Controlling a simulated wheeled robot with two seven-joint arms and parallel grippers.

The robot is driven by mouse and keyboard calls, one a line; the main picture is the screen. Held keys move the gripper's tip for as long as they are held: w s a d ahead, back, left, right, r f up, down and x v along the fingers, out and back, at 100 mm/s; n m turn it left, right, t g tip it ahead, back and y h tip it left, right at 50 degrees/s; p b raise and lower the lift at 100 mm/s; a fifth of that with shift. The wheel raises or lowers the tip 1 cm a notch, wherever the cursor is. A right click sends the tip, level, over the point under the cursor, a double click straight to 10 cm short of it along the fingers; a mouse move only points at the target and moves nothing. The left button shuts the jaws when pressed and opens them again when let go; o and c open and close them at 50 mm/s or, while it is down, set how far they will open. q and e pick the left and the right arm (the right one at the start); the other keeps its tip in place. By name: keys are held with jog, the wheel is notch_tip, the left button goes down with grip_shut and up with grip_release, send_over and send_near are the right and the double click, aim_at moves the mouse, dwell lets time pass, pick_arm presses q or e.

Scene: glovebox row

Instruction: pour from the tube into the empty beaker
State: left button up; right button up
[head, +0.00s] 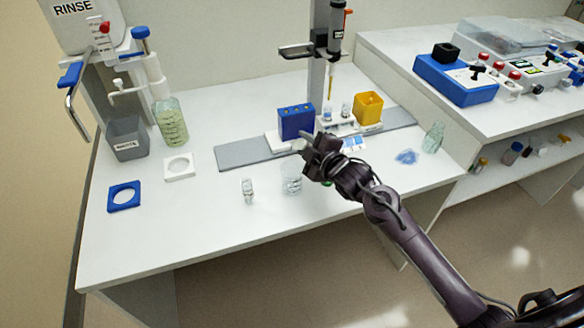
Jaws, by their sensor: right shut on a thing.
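My right gripper (306,150) reaches in from the lower right and is shut on a small pale thing, likely the tube (299,144). The gripper hides most of it, so I cannot tell its tilt or what it contains. A clear glass beaker (291,186) stands on the bench just below and slightly left of the gripper, apart from it, and looks empty. My left gripper is not in view.
A small clear glass vessel (248,191) stands left of the beaker. A blue rack (296,121), yellow box (368,107) and vertical stand (318,60) are behind. A green-tinted cylinder (170,122), grey bin (127,140) and blue ring holder (124,196) are left.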

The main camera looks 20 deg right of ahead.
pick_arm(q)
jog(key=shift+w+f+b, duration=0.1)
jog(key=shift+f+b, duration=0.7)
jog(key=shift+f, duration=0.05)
pick_arm(e)
jog(key=shift+r+n, duration=0.2)
jog(key=shift+n, duration=0.2)
jog(key=shift+r+t, duration=0.1)
jog(key=shift+t, duration=0.2)
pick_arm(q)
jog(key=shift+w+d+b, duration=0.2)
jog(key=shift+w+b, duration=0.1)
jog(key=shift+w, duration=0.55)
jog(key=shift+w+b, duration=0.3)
pick_arm(e)
jog(key=shift+r+n, duration=0.1)
jog(key=shift+n, duration=0.2)
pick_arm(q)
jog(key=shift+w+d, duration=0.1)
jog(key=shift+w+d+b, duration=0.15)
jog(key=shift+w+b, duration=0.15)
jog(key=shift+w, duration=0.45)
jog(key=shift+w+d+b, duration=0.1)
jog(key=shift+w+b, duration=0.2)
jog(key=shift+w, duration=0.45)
pick_arm(e)
jog(key=shift+r+n, duration=0.15)
jog(key=shift+n, duration=0.15)
